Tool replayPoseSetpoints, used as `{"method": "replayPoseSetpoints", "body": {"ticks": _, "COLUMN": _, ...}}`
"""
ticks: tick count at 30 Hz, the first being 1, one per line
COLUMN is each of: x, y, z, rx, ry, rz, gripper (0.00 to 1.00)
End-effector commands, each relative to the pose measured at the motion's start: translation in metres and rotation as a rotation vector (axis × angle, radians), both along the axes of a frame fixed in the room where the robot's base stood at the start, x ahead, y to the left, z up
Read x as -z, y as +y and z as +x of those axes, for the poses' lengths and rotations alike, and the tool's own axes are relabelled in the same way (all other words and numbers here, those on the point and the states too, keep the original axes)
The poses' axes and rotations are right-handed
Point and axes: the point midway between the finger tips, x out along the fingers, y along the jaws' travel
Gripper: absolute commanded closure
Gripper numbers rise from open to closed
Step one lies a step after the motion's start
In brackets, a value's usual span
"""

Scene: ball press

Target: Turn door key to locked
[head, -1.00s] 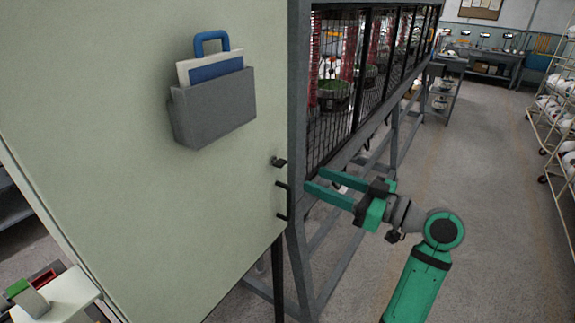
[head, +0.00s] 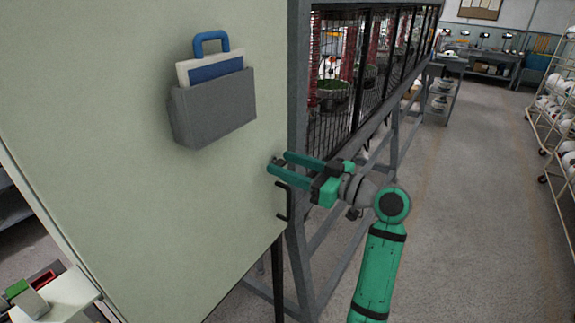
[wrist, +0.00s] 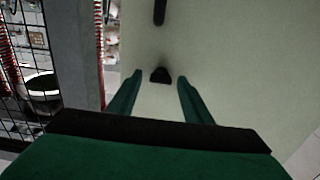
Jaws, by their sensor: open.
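The door (head: 150,210) is a large pale green panel on the left of the head view. The door key (wrist: 160,75) is a small dark piece on the door; in the wrist view it shows between and just beyond the fingertips. In the head view the fingers mostly cover it. My gripper (head: 277,163), with green fingers, is open at the door's right edge, just above the black handle (head: 282,202). In the wrist view my gripper (wrist: 159,77) has one finger on each side of the key. I cannot tell whether either finger touches it.
A grey holder (head: 213,107) with papers and a blue-handled item hangs on the door. A grey frame post (head: 298,120) and a black mesh cage (head: 335,110) stand right of the door. Open floor (head: 450,220) lies to the right.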

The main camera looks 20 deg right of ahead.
Motion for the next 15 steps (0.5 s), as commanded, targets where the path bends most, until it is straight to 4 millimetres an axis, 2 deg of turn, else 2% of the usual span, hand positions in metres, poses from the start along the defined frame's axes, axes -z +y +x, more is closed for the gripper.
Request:
{"method": "replayPoseSetpoints", "body": {"ticks": 8, "x": 0.0000, "y": 0.0006, "z": 0.0009, "rx": 0.000, "ry": 0.000, "rz": 0.000, "gripper": 0.55}}
{"method": "replayPoseSetpoints", "body": {"ticks": 13, "x": 0.0000, "y": 0.0003, "z": 0.0008, "rx": 0.001, "ry": 0.000, "rz": 0.000, "gripper": 0.95}}
{"method": "replayPoseSetpoints", "body": {"ticks": 15, "x": 0.0000, "y": 0.0003, "z": 0.0008, "rx": 0.001, "ry": 0.000, "rz": 0.000, "gripper": 0.96}}
